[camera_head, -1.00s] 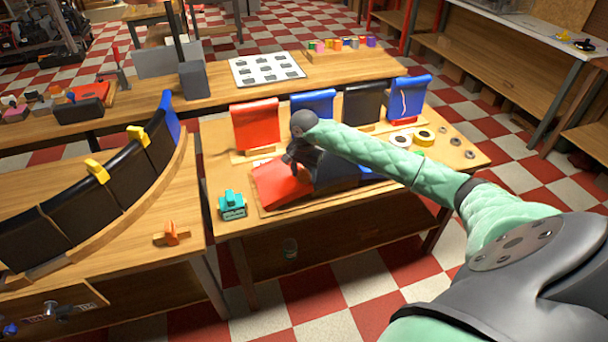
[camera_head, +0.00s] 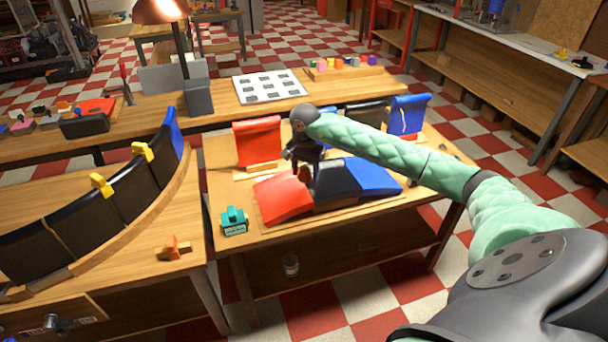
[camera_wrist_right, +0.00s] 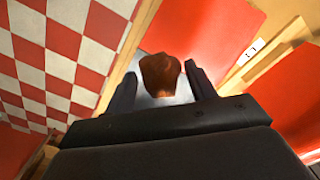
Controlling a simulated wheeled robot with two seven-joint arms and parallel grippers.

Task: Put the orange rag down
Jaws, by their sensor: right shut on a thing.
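My right gripper (camera_head: 303,162) hangs over the right-hand table, above the red and black curved panels. In the wrist view its two dark fingers (camera_wrist_right: 161,88) are shut on a bunched orange-brown rag (camera_wrist_right: 160,73). In the head view a small brownish part of the rag (camera_head: 305,174) shows below the gripper. The rag appears to be just above the panels; I cannot tell whether it touches them. My left gripper is not in view.
A red panel (camera_head: 257,141) and a blue panel (camera_head: 408,115) stand at the table's back. A red curved panel (camera_head: 283,197), a blue one (camera_head: 376,178) and a teal block (camera_head: 234,220) lie in front. An orange tool (camera_head: 173,247) is on the left table.

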